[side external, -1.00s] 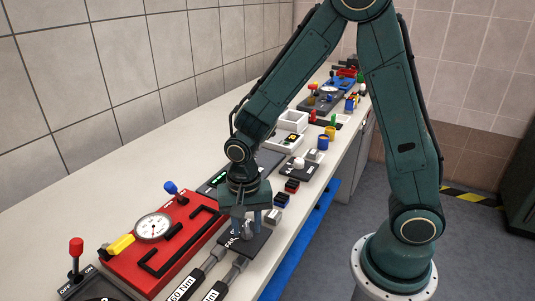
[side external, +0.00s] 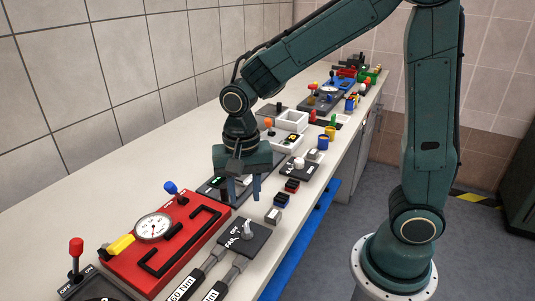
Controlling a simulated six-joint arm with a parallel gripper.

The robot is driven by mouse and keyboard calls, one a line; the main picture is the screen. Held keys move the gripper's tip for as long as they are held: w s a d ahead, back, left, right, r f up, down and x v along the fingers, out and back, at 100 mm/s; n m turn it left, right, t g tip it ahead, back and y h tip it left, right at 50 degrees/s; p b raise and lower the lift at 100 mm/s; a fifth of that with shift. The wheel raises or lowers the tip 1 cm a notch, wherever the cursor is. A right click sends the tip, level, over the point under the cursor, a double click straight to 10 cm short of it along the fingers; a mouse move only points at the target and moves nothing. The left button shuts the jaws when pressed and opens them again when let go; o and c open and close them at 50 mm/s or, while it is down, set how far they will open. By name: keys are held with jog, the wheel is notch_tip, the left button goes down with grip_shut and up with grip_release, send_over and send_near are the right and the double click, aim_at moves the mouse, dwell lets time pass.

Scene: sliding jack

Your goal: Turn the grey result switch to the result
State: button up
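The grey result switch (side external: 245,229) is a small grey knob on a dark square plate (side external: 262,237) at the bench's front edge, in the side external view. The plate carries white lettering, of which "FAIL" can be partly read. The pointing direction of the knob is too small to tell surely. My gripper (side external: 244,190) hangs fingers down, above and behind the switch plate, clear of the knob. Its two blue-grey fingers are apart with nothing seen between them.
A red fixture (side external: 168,240) with a round gauge (side external: 154,227), a blue-knobbed lever and a yellow handle lies left of the switch. Two torque wrenches (side external: 208,268) lie in front. Small blocks (side external: 273,215) and several other devices line the bench behind. Bare bench lies along the wall.

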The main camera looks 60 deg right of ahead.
notch_tip(320, 180, up, 4)
jog(key=shift+r, duration=0.15)
dwell(0.5)
jog(key=s+d+r+n+t, duration=0.2)
jog(key=s+d+r+n, duration=0.1)
jog(key=s+n, duration=0.2)
jog(key=s+d+r+n+t, duration=0.2)
jog(key=s+r+n+t, duration=0.1)
jog(key=s, duration=0.6)
jog(key=shift+d+r+n+t, duration=0.35)
jog(key=shift+r+n, duration=0.2)
jog(key=shift+n, duration=0.55)
